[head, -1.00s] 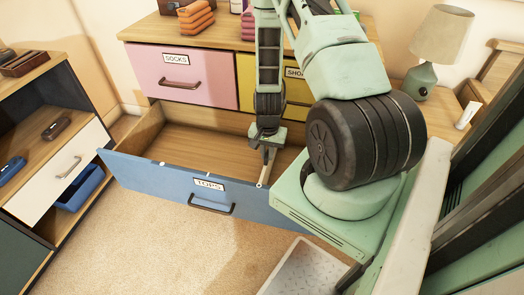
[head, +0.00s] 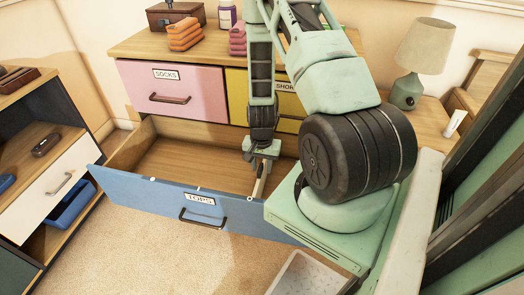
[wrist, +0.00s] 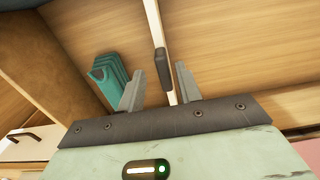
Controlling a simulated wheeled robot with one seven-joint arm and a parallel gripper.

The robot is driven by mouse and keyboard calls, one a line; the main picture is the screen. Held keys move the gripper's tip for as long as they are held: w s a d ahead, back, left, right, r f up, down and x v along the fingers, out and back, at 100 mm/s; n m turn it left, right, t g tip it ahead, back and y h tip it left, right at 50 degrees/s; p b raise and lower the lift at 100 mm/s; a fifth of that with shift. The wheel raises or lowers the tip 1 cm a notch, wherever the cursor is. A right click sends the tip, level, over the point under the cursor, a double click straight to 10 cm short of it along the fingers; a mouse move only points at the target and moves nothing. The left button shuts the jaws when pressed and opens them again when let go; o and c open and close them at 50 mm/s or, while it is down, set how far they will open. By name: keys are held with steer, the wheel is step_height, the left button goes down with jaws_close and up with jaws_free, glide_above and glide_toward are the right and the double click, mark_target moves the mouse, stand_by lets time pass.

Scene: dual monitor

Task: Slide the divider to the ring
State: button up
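The blue-fronted drawer (head: 165,196) labelled TOPS is pulled open. The divider (head: 261,181) shows as a thin pale strip inside it, partly hidden by my arm. In the wrist view the divider (wrist: 153,22) runs down from the top edge and carries a small dark grip piece (wrist: 161,67). My gripper (wrist: 160,68) is open, with one finger on each side of the divider near the dark piece; gaps show on both sides. In the head view my gripper (head: 262,164) reaches down into the drawer. Small pale marks sit on the drawer's front edge; I cannot tell which is a ring.
A teal folded item (wrist: 108,76) lies in the drawer left of my fingers in the wrist view. A pink SOCKS drawer (head: 172,92) and a yellow drawer (head: 238,97) are shut above. An open cabinet (head: 40,190) stands left. The drawer's left part looks empty.

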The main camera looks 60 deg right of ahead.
step_height(320, 180, up, 17)
steer(key=p, duration=0.3)
steer(key=shift+p, duration=0.35)
steer(key=shift+f, duration=0.1)
steer(key=w+a+r+n, duration=0.1)
steer(key=a+r+n, duration=0.2)
steer(key=a, duration=0.3)
steer(key=w+a+r+n+y, duration=0.1)
steer(key=a+r+n, duration=0.2)
steer(key=a, duration=0.4)
steer(key=w+a+r+n, duration=0.2)
steer(key=a+r+n, duration=0.1)
steer(key=a, duration=0.3)
steer(key=s+a+r+n, duration=0.5)
steer(key=s+a+n, duration=0.2)
steer(key=a, duration=0.5)
steer(key=s+a+r+n, duration=0.4)
steer(key=s+a+n, duration=0.1)
steer(key=s, duration=0.3)
step_height(320, 180, up, 12)
steer(key=p, duration=1.3)
steer(key=shift+w+r, duration=0.25)
